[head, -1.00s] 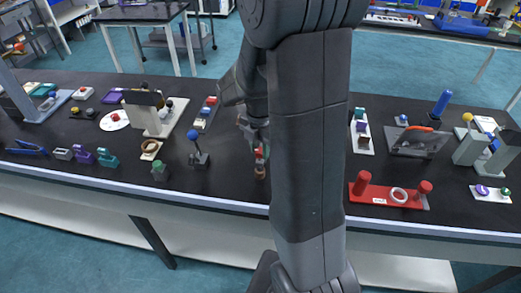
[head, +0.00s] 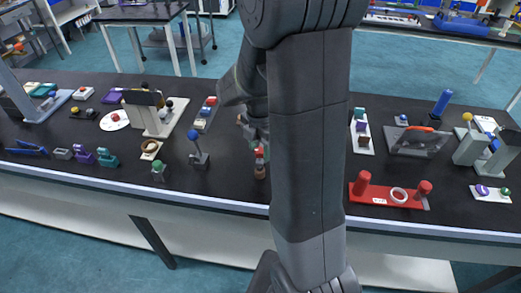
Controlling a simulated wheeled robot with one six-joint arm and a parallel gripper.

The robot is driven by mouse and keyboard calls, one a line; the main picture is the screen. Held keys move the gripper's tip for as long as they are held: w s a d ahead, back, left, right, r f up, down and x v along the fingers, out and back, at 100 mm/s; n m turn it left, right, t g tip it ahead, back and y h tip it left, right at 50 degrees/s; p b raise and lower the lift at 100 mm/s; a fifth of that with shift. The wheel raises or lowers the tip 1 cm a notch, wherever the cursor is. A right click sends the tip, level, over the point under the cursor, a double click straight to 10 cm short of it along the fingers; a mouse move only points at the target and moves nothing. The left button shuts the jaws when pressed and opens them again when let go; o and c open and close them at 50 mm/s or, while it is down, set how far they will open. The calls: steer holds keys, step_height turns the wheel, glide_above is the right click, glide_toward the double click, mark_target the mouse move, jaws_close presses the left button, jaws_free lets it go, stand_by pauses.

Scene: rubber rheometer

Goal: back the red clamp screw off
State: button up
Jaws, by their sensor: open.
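A small upright piece with a red part (head: 260,154) on top and a brown lower part (head: 260,172) stands near the front of the black bench, just left of my arm. The red part looks like the clamp screw, but it is too small to be sure. My gripper (head: 257,142) is just above and behind it, pointing down, with its jaws open. My arm hides part of the gripper, and I cannot tell whether the fingers touch the red part.
A blue-knobbed stand (head: 199,158) and a green-topped piece (head: 159,172) stand to the left. A red fixture with two posts (head: 378,193) lies to the right of my arm. The bench's front edge (head: 200,202) is close.

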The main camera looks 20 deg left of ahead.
steer(key=m, duration=0.8)
steer(key=shift+m, duration=0.3)
steer(key=m, duration=0.7)
steer(key=shift+m, duration=0.4)
steer(key=shift+c, duration=0.3)
steer(key=c, duration=0.8)
steer(key=n, duration=0.4)
steer(key=shift+n, duration=0.4)
